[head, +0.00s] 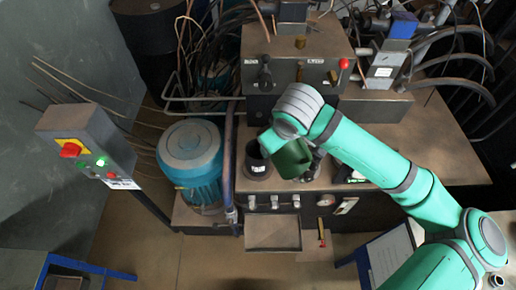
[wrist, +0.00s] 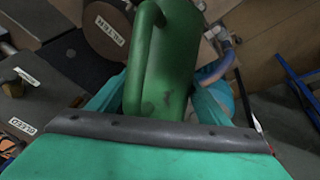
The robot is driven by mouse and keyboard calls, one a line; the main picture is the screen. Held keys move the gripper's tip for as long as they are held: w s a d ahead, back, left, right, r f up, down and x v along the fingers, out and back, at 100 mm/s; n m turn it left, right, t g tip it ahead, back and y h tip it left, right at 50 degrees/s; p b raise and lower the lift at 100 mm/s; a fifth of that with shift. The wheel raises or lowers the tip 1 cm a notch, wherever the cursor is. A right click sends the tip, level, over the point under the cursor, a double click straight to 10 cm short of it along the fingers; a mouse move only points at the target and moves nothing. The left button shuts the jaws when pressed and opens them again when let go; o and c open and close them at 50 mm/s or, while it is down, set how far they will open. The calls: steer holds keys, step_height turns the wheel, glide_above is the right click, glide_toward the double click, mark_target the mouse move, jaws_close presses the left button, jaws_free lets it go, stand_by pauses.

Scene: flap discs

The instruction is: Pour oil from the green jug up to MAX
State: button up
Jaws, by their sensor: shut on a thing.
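The green jug (head: 291,159) is in my gripper (head: 287,138), over the front of the machine in the head view. It looks tilted to the left, toward a dark open cylindrical neck (head: 257,160) with a white label. The jug also fills the upper middle of the wrist view (wrist: 175,50), its handle side toward the camera. My gripper is shut on the jug; its fingertips are mostly hidden. I cannot see the jug's mouth or any oil stream. A small gauge (head: 321,232) with red and yellow marks sits low on the machine's front; its level cannot be read.
A blue motor (head: 191,163) stands left of the neck. A control box (head: 85,150) with a red-yellow switch is at the far left. A red-knobbed lever (head: 343,66) and hoses rise behind. A blue-framed stand (head: 388,258) is at the lower right.

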steer(key=shift+w+a+g+h, duration=0.1)
steer(key=shift+g+h, duration=0.3)
steer(key=shift+w+a+f+g+h, duration=0.1)
steer(key=shift+f+g+h, duration=0.2)
steer(key=shift+f, duration=0.15)
steer(key=shift+w+a+f+g+h, duration=0.1)
steer(key=shift+f+g+h, duration=0.15)
steer(key=shift+f, duration=0.2)
steer(key=shift+s+d+f+g, duration=0.1)
steer(key=shift+s+d+g, duration=0.15)
steer(key=shift+s+d, duration=0.1)
stand_by(0.9)
steer(key=shift+w+a+f+n+g+h+p, duration=0.2)
steer(key=shift+a+n+g+h+p, duration=0.15)
steer(key=shift+h+p, duration=0.25)
stand_by(2.3)
steer(key=shift+w+f+g+p, duration=0.1)
steer(key=shift+f+g+p, duration=0.1)
steer(key=shift+g+p, duration=0.1)
stand_by(0.3)
steer(key=shift+d, duration=0.1)
